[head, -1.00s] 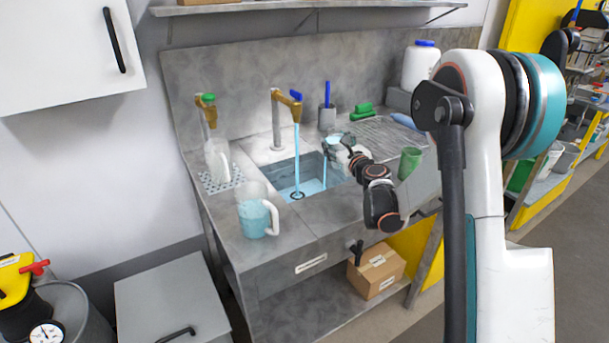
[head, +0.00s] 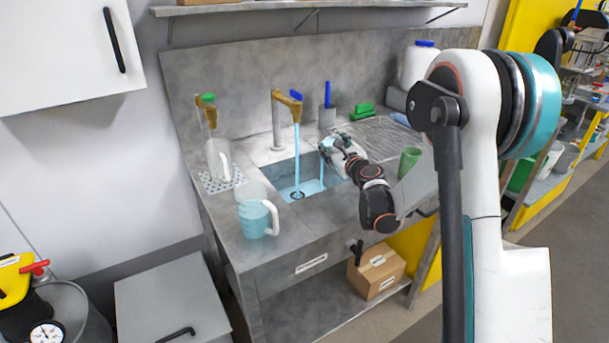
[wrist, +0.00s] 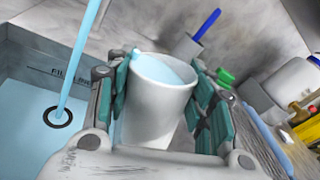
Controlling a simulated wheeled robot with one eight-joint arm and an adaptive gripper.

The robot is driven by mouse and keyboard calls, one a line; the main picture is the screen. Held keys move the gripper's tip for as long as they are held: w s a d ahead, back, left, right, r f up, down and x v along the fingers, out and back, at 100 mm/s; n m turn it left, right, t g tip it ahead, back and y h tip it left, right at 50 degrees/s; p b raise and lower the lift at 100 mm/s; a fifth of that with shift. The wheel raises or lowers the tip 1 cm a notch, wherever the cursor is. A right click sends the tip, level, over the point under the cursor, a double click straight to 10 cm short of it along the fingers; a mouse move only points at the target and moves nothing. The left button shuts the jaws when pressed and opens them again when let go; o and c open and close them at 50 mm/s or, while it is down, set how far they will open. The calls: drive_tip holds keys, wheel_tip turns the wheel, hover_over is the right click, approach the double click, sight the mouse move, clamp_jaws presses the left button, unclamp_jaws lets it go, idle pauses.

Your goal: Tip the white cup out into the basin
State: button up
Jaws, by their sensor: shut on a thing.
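My gripper (wrist: 163,98) is shut on the white cup (wrist: 156,112), with a teal-padded finger on each side. The cup holds pale blue liquid close to its rim in the wrist view. In the head view, my gripper (head: 341,152) is over the right part of the basin (head: 308,166); the cup there is small and partly hidden by the fingers. It looks tipped left, and a thin blue stream (head: 321,172) falls below it into the basin. Blue water covers the basin floor around a dark ring drain (wrist: 57,117).
A tap (head: 290,97) with a blue handle runs into the basin, left of my gripper. A green cup (head: 409,161) stands right of my arm.

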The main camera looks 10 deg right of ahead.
drive_tip(key=shift+w+a+f+n+g+h, duration=0.15)
drive_tip(key=shift+a+f+n, duration=0.3)
drive_tip(key=shift+a+n, duration=0.3)
drive_tip(key=shift+a+f+n+g+h, duration=0.15)
drive_tip(key=shift+a+f+n, duration=0.3)
drive_tip(key=shift+a+n, duration=0.3)
idle(1.2)
drive_tip(key=shift+a+r+n+p, duration=0.2)
drive_tip(key=shift+r+n+p, duration=0.1)
drive_tip(key=shift+n+p, duration=0.5)
idle(0.7)
drive_tip(key=shift+a+f+n+g+h, duration=0.1)
drive_tip(key=shift+f+n+g+h, duration=0.2)
drive_tip(key=shift+f+n+h, duration=0.25)
idle(1.0)
drive_tip(key=shift+a+r+n+p, duration=0.15)
drive_tip(key=shift+r+n+p, duration=0.15)
drive_tip(key=shift+n+p, duration=0.45)
idle(1.1)
drive_tip(key=shift+f, duration=0.15)
